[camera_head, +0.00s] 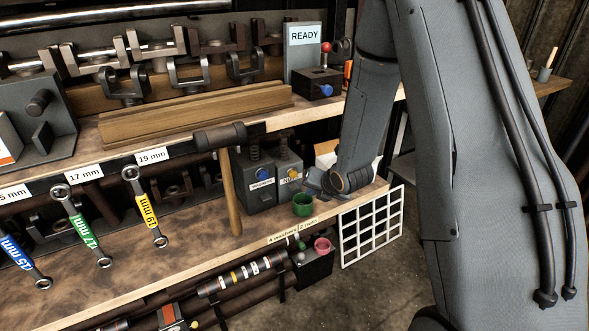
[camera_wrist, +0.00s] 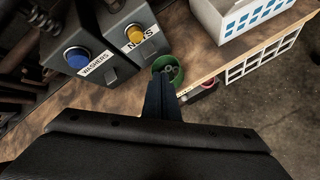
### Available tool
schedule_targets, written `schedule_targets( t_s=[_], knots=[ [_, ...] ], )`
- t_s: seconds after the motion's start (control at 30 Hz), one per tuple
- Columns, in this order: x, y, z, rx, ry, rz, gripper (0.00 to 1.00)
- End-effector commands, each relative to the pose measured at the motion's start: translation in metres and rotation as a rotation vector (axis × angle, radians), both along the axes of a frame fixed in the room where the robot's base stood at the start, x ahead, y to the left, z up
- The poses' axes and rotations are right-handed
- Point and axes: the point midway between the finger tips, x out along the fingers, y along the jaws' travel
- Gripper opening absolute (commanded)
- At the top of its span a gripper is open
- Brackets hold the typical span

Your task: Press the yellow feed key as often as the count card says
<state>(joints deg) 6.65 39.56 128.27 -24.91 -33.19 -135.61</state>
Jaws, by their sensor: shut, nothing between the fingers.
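The yellow feed key (camera_head: 293,173) is on the front of the grey box labelled NUTS (camera_head: 285,189); in the wrist view the key (camera_wrist: 136,34) is unobstructed. The blue key (camera_wrist: 76,57) is on the WASHERS box (camera_wrist: 88,75) beside it. The count card (camera_head: 292,231) is on the shelf's front edge; its small print seems to name washers and 2 nuts. A green cup (camera_head: 302,205) stands before the boxes, with small metal pieces inside in the wrist view (camera_wrist: 172,71). My gripper (camera_wrist: 160,84) is shut and empty, its tips overlapping the cup's near side in that view, apart from the yellow key.
A white container (camera_wrist: 235,22) stands right of the cup, and a white grid (camera_head: 371,226) hangs at the shelf's end. A red-knobbed lever box (camera_head: 318,80) stands above by a READY sign (camera_head: 304,36).

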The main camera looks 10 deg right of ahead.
Motion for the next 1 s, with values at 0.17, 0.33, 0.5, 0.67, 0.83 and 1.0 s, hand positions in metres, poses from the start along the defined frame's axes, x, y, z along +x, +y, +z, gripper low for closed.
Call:
schedule_targets(
  t_s=[0.17,0.33,0.5,0.67,0.83,1.0],
  knots=[
    [-0.013,-0.004,0.003,-0.001,0.003,-0.003,0.0],
    [-0.018,-0.006,0.001,-0.003,0.002,-0.004,0.0],
    [-0.019,-0.006,-0.001,-0.003,-0.001,-0.004,0.0],
    [-0.019,-0.006,-0.001,-0.003,-0.001,-0.004,0.0],
    [-0.016,-0.005,-0.001,-0.003,0.0,-0.003,0.0],
    [-0.003,-0.001,-0.001,-0.003,-0.003,-0.002,0.0]
  ],
)
